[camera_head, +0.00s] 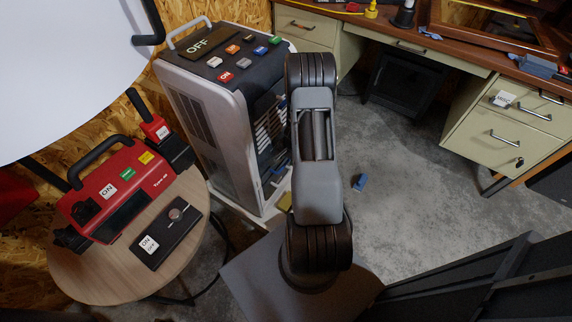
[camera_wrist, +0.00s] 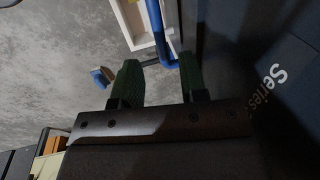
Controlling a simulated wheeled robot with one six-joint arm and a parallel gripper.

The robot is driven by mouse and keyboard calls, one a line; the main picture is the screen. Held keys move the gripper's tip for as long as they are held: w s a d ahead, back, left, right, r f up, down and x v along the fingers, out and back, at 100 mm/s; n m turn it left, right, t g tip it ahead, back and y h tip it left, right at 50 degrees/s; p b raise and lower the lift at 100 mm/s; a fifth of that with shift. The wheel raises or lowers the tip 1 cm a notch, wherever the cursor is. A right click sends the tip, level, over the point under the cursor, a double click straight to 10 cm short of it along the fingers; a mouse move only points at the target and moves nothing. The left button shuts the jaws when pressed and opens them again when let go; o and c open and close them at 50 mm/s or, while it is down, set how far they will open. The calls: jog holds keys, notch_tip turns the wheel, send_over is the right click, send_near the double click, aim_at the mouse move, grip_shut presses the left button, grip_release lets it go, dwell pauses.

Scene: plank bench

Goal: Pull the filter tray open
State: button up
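The grey-and-black machine (camera_head: 205,95) stands left of my arm in the head view, with coloured buttons on top. A pale tray-like part (camera_wrist: 138,22), which I take for the filter tray, shows at the top of the wrist view. A blue bar (camera_wrist: 160,30), apparently its handle, runs down beside it and bends right near my fingertips. My gripper (camera_wrist: 161,78) has two green-padded fingers, apart with a gap between them. The bar's lower end is by the gap, close to the right fingertip; contact cannot be told. My arm hides the gripper in the head view.
A round wooden table (camera_head: 100,278) with a red device (camera_head: 115,190) and a black box (camera_head: 170,232) stands at left. A desk with drawers (camera_head: 505,130) is at the back right. A small blue object (camera_head: 360,182) lies on the open concrete floor.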

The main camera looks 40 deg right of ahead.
aim_at(286, 164)
jog(key=shift+w+a+f+b, duration=0.1)
jog(key=shift+w+f+b, duration=0.1)
jog(key=shift+f, duration=0.45)
jog(key=shift+w+a+f+b, duration=0.1)
jog(key=shift+f+b, duration=0.05)
jog(key=shift+f, duration=0.5)
jog(key=shift+w+f+b, duration=0.1)
jog(key=shift+f+b, duration=0.1)
jog(key=shift+f, duration=0.45)
jog(key=shift+c, duration=0.3)
grip_shut()
